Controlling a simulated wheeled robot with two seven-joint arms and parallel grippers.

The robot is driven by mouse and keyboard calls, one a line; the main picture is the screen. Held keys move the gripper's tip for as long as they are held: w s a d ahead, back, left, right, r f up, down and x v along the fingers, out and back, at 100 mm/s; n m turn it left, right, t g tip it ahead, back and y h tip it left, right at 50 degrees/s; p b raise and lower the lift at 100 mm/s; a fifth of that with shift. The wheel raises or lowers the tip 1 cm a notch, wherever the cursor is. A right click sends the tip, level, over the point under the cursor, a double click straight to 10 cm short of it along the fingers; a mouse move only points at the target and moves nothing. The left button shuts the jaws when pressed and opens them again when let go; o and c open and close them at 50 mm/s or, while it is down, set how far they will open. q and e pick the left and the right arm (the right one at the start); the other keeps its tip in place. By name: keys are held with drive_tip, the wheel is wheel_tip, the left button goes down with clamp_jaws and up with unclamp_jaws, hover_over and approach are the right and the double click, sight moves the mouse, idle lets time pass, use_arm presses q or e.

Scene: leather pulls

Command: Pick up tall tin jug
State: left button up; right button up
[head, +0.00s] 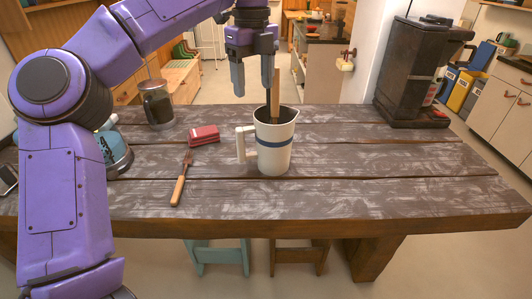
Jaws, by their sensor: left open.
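The tall tin jug (273,158), cream with a dark blue band and a handle on its left side, stands upright on the wooden table. A brown wooden stick-like thing (276,100) rises out of its mouth. My left gripper (253,88) is open and points down, above the jug's rim and a little to the left in the picture. Its fingers appear apart from the jug, though the depth between them is hard to tell. My right gripper is not in view.
A fork with a wooden handle (179,187) and a folded red item (204,135) lie left of the jug. A glass jar (158,106) stands farther back left. A dark coffee machine (414,80) stands at the back right. The table's right front (400,185) is clear.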

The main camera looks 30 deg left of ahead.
use_arm(q)
wheel_tip(320, 180, down, 4)
drive_tip(key=f, duration=0.1)
hover_over(265, 143)
drive_tip(key=a, duration=0.3)
drive_tip(key=f, duration=0.5)
drive_tip(key=shift+s+f+p, duration=0.15)
drive_tip(key=shift+s+p, duration=0.05)
drive_tip(key=shift+p, duration=0.15)
clamp_jaws()
idle(0.5)
